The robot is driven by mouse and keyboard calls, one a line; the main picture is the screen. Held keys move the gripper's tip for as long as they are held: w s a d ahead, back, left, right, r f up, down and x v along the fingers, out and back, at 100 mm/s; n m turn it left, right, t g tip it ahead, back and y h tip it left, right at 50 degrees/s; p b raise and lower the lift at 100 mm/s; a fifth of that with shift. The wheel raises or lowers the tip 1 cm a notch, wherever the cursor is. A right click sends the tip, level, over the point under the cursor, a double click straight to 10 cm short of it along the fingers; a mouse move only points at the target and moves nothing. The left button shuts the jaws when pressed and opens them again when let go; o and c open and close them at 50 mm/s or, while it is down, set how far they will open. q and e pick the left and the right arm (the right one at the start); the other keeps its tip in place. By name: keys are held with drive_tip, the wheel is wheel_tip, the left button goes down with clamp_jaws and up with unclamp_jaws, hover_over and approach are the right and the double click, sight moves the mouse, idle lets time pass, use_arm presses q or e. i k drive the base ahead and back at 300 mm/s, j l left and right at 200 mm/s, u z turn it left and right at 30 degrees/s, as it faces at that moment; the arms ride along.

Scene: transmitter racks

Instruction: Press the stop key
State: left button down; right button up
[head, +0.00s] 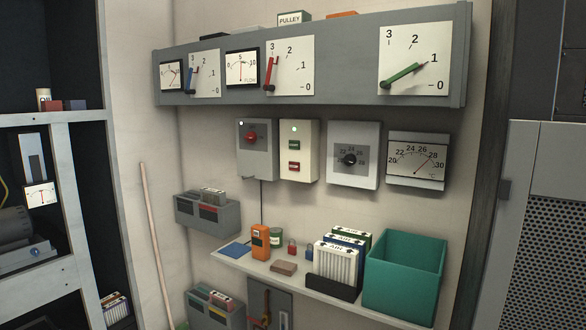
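A cream control box (311,152) is mounted on the wall in the middle of the head view. It has a lit green lamp (295,128) at the top, a green key (294,145) below that, and a red key (294,167) at the bottom. The lettering on the keys is too small to read; the red one looks like the stop key. Nothing covers the box. Neither of my grippers is in view.
A grey box with a red knob (251,137) is left of the control box; a dial box (353,177) is right. A gauge panel (340,53) juts out above. A shelf (285,280) below holds filters and a teal bin (403,280).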

sight(292, 166)
drive_tip(key=i+j+u, duration=0.15)
drive_tip(key=i, duration=1.55)
drive_tip(key=i+l, duration=0.4)
drive_tip(key=i+u, duration=0.05)
